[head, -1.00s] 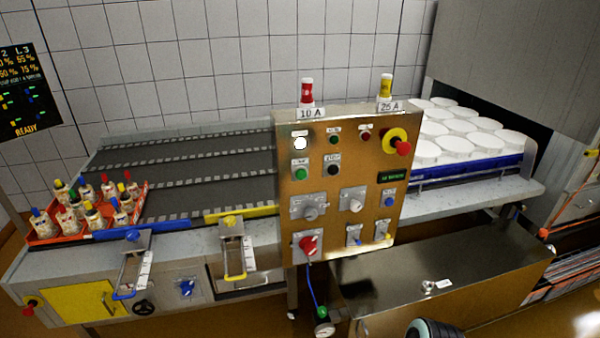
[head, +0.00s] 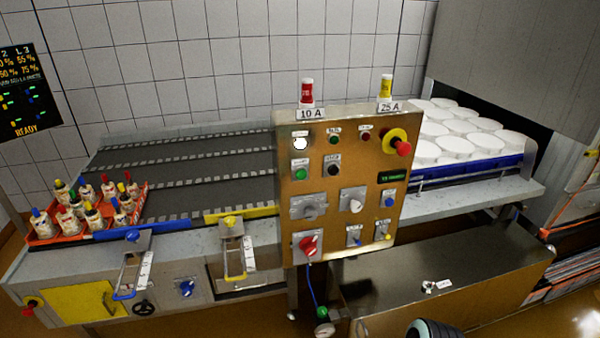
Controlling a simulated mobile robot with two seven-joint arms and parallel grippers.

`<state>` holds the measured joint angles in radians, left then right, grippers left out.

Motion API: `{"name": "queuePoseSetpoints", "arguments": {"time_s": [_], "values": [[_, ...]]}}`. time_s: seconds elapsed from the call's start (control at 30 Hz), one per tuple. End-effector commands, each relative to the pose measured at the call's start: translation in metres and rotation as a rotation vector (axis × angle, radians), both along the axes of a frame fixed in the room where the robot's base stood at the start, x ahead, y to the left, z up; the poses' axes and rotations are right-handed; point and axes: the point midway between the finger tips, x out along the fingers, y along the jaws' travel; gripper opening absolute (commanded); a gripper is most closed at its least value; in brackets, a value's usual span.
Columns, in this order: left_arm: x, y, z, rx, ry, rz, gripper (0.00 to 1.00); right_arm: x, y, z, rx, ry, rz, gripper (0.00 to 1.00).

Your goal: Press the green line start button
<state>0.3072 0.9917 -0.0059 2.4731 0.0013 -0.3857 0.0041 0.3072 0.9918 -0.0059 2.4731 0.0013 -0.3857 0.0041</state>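The brass-coloured control panel (head: 345,225) stands upright in the middle of the head view. A green button (head: 301,174) sits on its left side, below a lit white lamp (head: 301,143) and left of a black button (head: 333,170). A smaller, darker green round piece (head: 334,139) sits in the top row, with a small red one (head: 366,135) beside it. The labels are too small to read. Neither of my grippers is in view, and nothing touches the panel.
A red and yellow mushroom knob (head: 402,148) juts from the panel's upper right. A conveyor (head: 205,190) with a red crate (head: 45,239) of bottles lies left. White round moulds (head: 455,146) fill a blue tray at right. A steel cabinet (head: 450,265) stands below the panel.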

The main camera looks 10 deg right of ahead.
Motion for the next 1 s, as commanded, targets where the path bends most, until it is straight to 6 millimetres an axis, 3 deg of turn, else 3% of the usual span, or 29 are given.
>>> {"name": "queuePoseSetpoints", "arguments": {"time_s": [0.37,0.57,0.6,1.0], "values": [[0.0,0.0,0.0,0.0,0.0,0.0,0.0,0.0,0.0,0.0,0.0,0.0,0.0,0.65],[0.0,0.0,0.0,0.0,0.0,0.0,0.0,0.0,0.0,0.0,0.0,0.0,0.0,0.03],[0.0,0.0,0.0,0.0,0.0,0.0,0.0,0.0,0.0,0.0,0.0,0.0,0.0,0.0],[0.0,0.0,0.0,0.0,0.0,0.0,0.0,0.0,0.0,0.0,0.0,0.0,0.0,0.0]]}}
